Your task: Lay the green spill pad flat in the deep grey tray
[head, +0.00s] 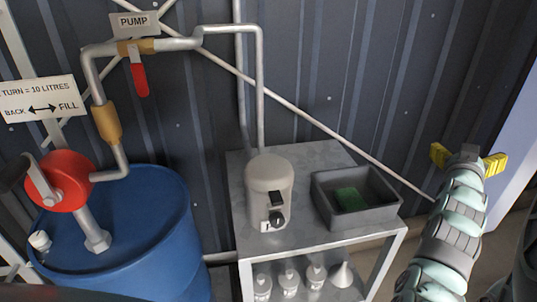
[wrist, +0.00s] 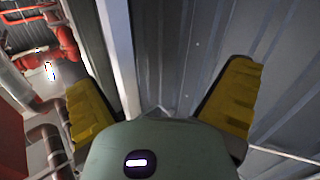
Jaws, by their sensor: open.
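The green spill pad (head: 348,199) lies inside the deep grey tray (head: 375,215), on the tray's floor toward its left side. It looks flat, though the tray's front wall may hide part of it. The tray sits on the right part of the grey metal table. My gripper (head: 469,158) is raised to the right of the tray and above it, apart from it. Its yellow fingers are spread and empty. In the wrist view, my gripper (wrist: 160,100) is open with nothing between the fingers; neither the pad nor the tray shows there.
A beige container (head: 268,185) stands on the table (head: 310,155) left of the tray. Several small bottles and a funnel (head: 342,275) are on the lower shelf. A blue drum (head: 150,235) with a red hand pump (head: 62,182) stands at left. Pipes run along the corrugated wall behind.

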